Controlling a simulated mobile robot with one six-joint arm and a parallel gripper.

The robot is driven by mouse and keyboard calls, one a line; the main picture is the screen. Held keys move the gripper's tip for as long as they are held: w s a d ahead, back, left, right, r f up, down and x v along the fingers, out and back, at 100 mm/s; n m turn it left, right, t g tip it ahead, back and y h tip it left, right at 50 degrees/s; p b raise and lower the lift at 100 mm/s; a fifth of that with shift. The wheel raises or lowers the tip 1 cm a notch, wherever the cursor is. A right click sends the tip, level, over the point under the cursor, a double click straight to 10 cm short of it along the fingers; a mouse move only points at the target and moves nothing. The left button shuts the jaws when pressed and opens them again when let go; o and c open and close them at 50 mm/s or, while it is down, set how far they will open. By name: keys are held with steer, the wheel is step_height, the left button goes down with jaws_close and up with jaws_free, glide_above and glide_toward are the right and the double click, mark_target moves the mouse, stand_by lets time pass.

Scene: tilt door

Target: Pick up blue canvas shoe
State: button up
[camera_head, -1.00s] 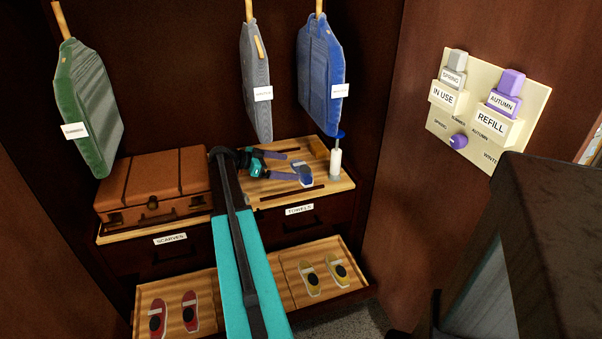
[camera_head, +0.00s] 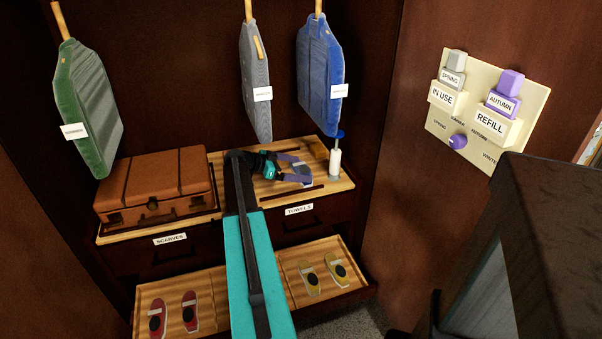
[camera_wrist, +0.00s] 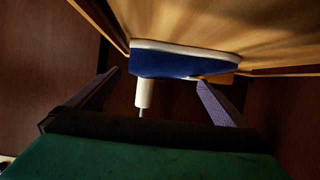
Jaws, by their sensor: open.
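The blue canvas shoe (camera_wrist: 178,62) has a white sole edge and rests on the wooden shelf top (camera_wrist: 215,25). In the head view the shoe (camera_head: 302,171) is partly covered by my gripper's fingers.
A white bottle with a blue top (camera_head: 335,160) stands just right of the shoe. A brown suitcase (camera_head: 155,187) sits left of my arm. Red shoes (camera_head: 173,316) and yellow shoes (camera_head: 323,275) lie in the pulled-out tray below. Garments hang above.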

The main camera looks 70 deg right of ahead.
stand_by(0.4)
steer(key=c, duration=1.3)
steer(key=shift+o, duration=0.2)
